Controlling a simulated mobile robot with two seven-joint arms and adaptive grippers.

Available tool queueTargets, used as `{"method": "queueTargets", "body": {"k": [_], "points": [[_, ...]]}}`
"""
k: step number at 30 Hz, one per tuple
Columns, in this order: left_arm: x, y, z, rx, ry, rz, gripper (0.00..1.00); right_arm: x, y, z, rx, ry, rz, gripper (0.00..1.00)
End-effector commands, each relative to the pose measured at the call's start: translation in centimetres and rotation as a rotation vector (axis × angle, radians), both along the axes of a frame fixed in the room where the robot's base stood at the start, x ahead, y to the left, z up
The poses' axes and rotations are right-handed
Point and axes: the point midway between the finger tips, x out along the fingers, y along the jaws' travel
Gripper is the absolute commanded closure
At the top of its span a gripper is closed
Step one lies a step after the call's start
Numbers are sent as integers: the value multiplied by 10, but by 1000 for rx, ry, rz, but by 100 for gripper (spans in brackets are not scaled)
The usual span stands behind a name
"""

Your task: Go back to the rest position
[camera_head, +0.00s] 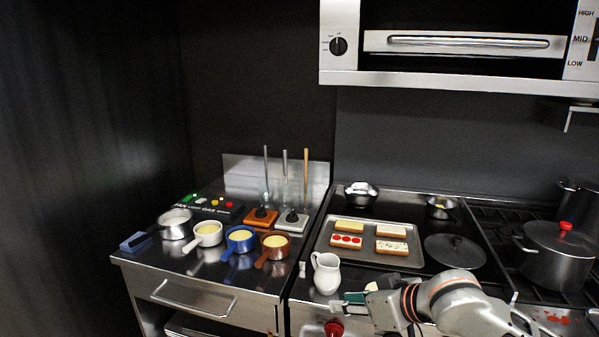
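My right gripper (347,302) is low in the picture, in front of the counter's front edge and just below the white jug (327,272). Its arm comes in from the lower right. The fingers point left and are seen small and side-on, so I cannot tell whether they are open or shut. A teal patch shows at the fingers; I cannot tell if it is part of the gripper. My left gripper is not in view.
A tray (327,241) with several topped slices lies behind the jug, beside a dark lid (455,251). A lidded pot (555,256) stands on the right. Several small pans, including a blue one (240,240), stand on the left counter. A drawer handle (193,301) juts out below.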

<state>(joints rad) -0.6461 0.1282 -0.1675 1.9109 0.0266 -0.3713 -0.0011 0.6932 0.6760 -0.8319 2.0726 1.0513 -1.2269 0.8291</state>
Motion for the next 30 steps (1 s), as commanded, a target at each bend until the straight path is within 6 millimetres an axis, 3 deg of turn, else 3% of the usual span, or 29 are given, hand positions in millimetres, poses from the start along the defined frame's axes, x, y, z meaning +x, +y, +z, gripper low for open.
{"method": "queueTargets", "body": {"k": [3,8,17,23,30], "points": [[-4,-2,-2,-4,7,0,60,-8,15,-32,64,-15,-1,75],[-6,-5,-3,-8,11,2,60,-17,19,-72,120,-55,-35,75],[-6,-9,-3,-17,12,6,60,-57,-8,-164,124,-109,-162,75],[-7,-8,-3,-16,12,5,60,-111,-46,-235,38,-121,-258,75],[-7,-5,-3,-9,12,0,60,-198,-96,-307,-126,-105,-331,75]]}}
